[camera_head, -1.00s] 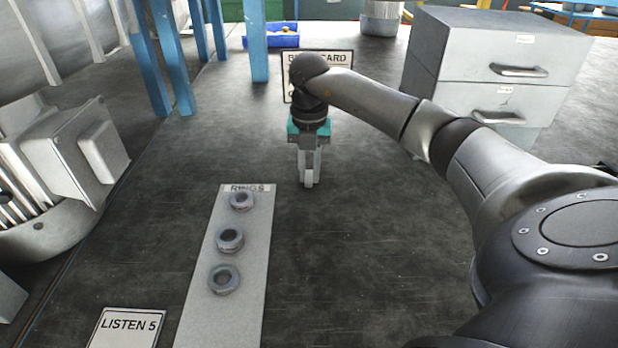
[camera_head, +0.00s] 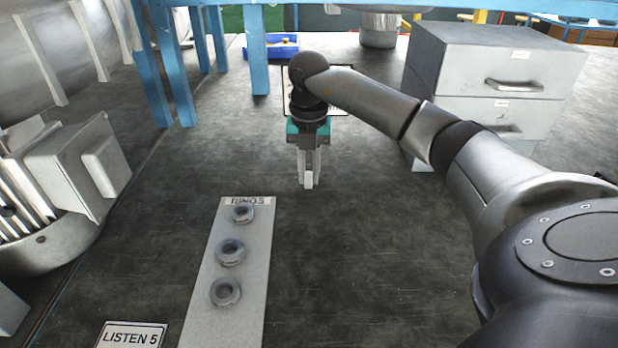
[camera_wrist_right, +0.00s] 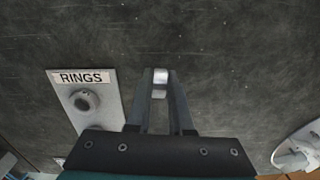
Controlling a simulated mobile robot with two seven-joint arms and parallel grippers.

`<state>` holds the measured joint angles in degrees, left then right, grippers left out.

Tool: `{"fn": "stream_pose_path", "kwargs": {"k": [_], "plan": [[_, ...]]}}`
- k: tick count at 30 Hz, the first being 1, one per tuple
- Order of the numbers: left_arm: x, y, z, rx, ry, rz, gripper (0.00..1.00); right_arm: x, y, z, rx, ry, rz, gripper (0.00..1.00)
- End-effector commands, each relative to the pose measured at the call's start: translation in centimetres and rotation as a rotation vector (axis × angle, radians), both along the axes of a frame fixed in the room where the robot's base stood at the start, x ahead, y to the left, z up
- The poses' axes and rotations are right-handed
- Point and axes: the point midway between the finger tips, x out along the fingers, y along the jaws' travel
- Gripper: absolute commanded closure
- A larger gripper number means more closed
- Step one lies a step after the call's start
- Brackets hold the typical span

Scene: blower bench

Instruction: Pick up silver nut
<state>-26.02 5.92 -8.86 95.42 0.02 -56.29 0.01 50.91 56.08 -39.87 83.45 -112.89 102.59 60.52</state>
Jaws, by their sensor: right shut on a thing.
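My right gripper (camera_head: 309,184) hangs pointing down over the dark bench top, to the right of the grey RINGS strip. In the right wrist view its fingers (camera_wrist_right: 160,84) are closed on a small bright silver piece, the silver nut (camera_wrist_right: 160,78), held at the fingertips. Bench surface shows around the nut; its height above the bench is hard to judge. My left gripper is in neither view.
The grey RINGS strip (camera_head: 205,320) carries three dark grey rings, the middle one (camera_head: 230,252) among them. A LISTEN 5 label (camera_head: 132,336) lies at the front left. A grey drawer cabinet (camera_head: 440,75) stands back right, a blue bin (camera_head: 258,50) at the back.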

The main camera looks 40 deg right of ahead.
Motion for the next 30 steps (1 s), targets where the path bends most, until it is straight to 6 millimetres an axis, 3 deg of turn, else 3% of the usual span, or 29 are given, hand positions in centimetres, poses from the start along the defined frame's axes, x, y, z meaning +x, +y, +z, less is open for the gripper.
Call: {"fn": "stream_pose_path", "kwargs": {"k": [12,21,30], "plan": [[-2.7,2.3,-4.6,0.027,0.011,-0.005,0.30,0.1,0.0,8.1,0.000,-0.003,-0.001,1.00],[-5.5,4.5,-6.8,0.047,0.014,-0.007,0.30,0.1,0.0,13.5,0.001,-0.002,-0.001,1.00],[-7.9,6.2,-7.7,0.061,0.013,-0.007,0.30,0.0,0.0,16.1,0.000,0.000,-0.001,1.00]]}}
